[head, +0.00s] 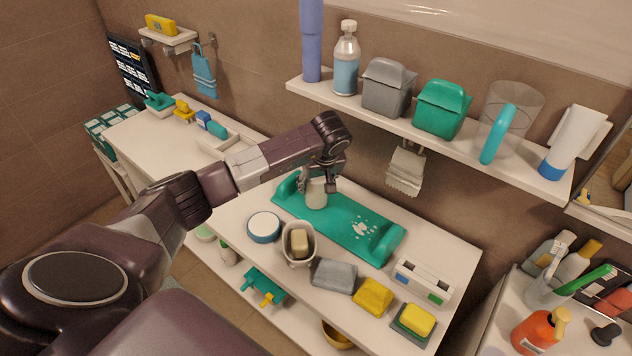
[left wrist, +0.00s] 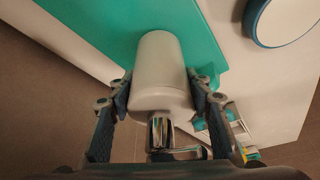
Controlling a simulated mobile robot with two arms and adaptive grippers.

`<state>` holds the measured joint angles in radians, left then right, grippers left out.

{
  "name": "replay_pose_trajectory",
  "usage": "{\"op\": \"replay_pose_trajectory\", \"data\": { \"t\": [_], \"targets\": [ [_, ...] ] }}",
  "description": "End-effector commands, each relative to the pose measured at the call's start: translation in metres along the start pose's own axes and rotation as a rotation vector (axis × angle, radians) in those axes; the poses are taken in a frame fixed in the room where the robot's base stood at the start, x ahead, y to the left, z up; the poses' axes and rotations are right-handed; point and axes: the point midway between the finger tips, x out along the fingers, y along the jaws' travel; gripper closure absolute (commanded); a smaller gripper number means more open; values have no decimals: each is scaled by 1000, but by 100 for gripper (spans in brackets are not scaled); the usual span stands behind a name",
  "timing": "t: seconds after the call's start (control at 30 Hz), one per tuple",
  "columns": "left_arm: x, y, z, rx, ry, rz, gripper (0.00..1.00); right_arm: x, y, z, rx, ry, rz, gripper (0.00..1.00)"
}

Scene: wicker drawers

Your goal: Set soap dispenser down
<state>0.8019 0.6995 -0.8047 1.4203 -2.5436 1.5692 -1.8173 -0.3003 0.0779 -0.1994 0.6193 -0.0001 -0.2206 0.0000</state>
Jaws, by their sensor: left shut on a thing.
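The soap dispenser (left wrist: 160,75) is a pale, whitish cylinder with a shiny metal pump. In the head view the soap dispenser (head: 317,193) stands roughly upright at the left part of a green tray (head: 345,222) with raised, rounded ends. My left gripper (head: 318,183) is shut on it near its top, one finger on each side; the left wrist view shows the gripper (left wrist: 160,98) too. The dispenser's base is over the green tray (left wrist: 100,22); I cannot tell whether it touches. My right gripper is not in view.
A round blue-rimmed dish (head: 264,227), a cup with a soap bar (head: 299,244), a grey sponge (head: 334,275) and yellow sponges (head: 373,296) stand in front of the tray. A white shelf (head: 430,138) with bottles and containers overhangs behind. A white-blue holder (head: 424,280) is at right.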

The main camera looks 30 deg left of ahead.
Motion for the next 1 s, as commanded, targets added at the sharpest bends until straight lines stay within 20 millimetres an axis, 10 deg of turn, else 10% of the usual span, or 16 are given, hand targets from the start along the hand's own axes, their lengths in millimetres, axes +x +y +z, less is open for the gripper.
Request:
{"op": "replay_pose_trajectory", "data": {
  "t": [0.17, 0.2, 0.33, 0.73, 1.0],
  "targets": [
    [3, 0, 1, 0, 1, 1, 84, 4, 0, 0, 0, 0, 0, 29],
    [2, 0, 1, 0, 0, 0, 52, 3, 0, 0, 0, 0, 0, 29],
    [2, 0, 1, 0, 0, 0, 38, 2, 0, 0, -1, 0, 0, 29],
    [-4, 0, -1, 0, 1, 2, 37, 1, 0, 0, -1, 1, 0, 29],
    [-55, 1, -1, 1, 4, 5, 37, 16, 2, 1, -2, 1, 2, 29]
  ]
}}
